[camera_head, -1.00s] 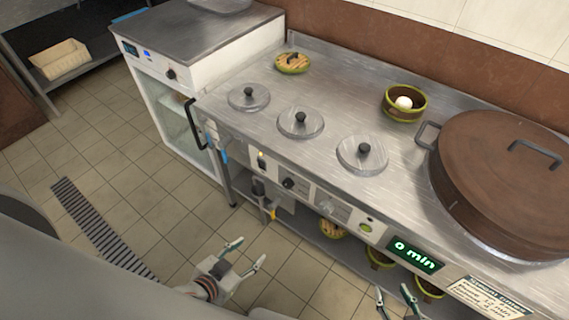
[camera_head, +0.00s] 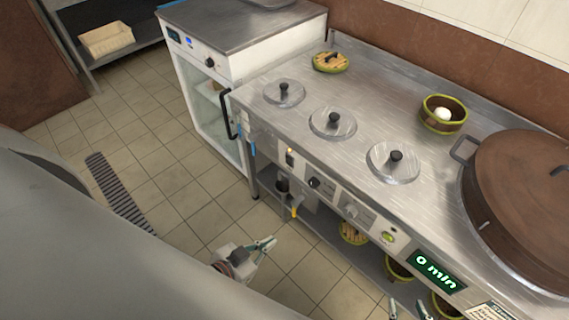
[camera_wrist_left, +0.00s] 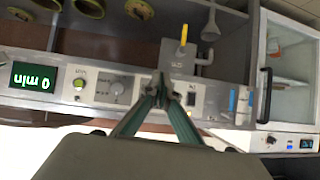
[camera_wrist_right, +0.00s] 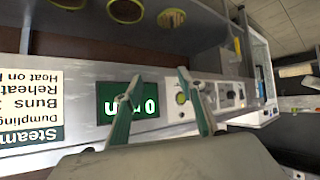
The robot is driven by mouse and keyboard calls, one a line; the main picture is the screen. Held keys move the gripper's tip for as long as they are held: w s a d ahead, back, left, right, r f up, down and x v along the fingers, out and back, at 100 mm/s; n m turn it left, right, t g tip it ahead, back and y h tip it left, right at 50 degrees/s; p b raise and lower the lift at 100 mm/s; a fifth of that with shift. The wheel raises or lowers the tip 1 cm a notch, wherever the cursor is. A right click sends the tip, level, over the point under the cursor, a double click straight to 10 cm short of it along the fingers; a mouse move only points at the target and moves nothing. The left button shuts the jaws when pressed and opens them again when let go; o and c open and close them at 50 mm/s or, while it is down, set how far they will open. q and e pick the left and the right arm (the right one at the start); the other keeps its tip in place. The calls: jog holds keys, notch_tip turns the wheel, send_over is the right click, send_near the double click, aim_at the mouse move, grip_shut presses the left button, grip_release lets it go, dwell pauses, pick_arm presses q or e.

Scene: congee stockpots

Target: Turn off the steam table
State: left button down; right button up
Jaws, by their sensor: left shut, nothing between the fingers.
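My left gripper (camera_head: 272,242) is shut and empty, in front of the panel. My right gripper (camera_head: 408,305) is open and empty. The right wrist view shows its fingers (camera_wrist_right: 160,92) before the display.
A drain pipe with a yellow valve handle (camera_head: 294,211) hangs below the panel. Bamboo baskets (camera_head: 353,234) stand on the lower shelf. Lids (camera_head: 333,122) and a large brown pot (camera_head: 525,190) are on top. A white glass-door cabinet (camera_head: 215,100) stands left. The floor in front is clear.

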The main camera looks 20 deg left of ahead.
pick_arm(q)
jog(key=w+a+n+t+h+b, duration=0.2)
jog(key=w+n+t+h+b, duration=0.2)
jog(key=w+n+b, duration=0.3)
jog(key=w+a+n+t+b, duration=0.3)
jog(key=w+a+n+b, duration=0.1)
jog(key=a+n, duration=0.6)
jog(key=shift+w+a+r+n+y, duration=0.15)
jog(key=shift+w+a+n+y, duration=0.15)
jog(key=shift+w+a, duration=0.4)
pick_arm(e)
jog(key=shift+n, duration=0.3)
jog(key=f, duration=0.2)
jog(key=w+f, duration=0.1)
jog(key=f, duration=0.2)
jog(key=shift+w, duration=0.2)
pick_arm(q)
jog(key=shift+w+d, duration=0.1)
jog(key=shift+d, duration=0.05)
jog(key=b, duration=0.1)
send_near(287, 159)
jog(key=x, duration=0.5)
jog(key=shift+w+d, duration=0.1)
jog(key=shift+w, duration=0.05)
jog(key=shift+w+d, duration=0.25)
jog(key=shift+w, duration=0.45)
pick_arm(e)
jog(key=shift+a, duration=0.15)
jog(key=shift+f, duration=0.1)
